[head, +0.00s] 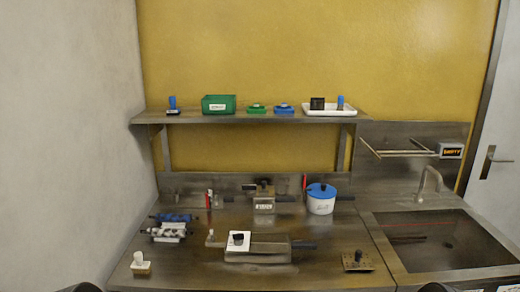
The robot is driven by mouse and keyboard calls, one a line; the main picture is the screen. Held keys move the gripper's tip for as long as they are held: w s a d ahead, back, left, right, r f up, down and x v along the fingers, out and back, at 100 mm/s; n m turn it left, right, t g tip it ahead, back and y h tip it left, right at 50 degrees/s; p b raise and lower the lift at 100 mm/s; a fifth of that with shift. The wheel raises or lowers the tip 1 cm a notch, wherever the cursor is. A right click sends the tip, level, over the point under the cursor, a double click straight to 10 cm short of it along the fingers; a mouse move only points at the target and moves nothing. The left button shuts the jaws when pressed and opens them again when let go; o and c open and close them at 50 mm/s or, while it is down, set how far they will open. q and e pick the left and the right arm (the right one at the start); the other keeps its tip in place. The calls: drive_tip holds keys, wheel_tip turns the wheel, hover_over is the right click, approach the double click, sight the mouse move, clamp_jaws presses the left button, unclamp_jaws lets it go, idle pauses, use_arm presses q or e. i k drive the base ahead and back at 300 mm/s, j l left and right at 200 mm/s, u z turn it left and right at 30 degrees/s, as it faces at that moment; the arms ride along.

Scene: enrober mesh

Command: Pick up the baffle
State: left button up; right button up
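No object carries a readable baffle label, so I cannot tell for sure which one it is. A small flat metal plate with a dark upright knob (358,266) lies at the right front of the steel bench and may be the baffle. A white square plate with a black knob (239,241) sits on a long grey metal unit (258,258) at the front centre. Neither gripper's fingers show. Only dark rounded parts of mine show at the bottom edge, left and right.
A white pot with a blue lid (320,203) and a labelled metal block (264,204) stand behind. Blue and silver rollers (170,229) and a white-knobbed block (140,264) are left. A shelf (250,119) holds several items. A sink (435,240) is right.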

sight(360, 261)
drive_tip(key=z, duration=1.85)
drive_tip(key=i+j, duration=0.1)
drive_tip(key=i, duration=0.35)
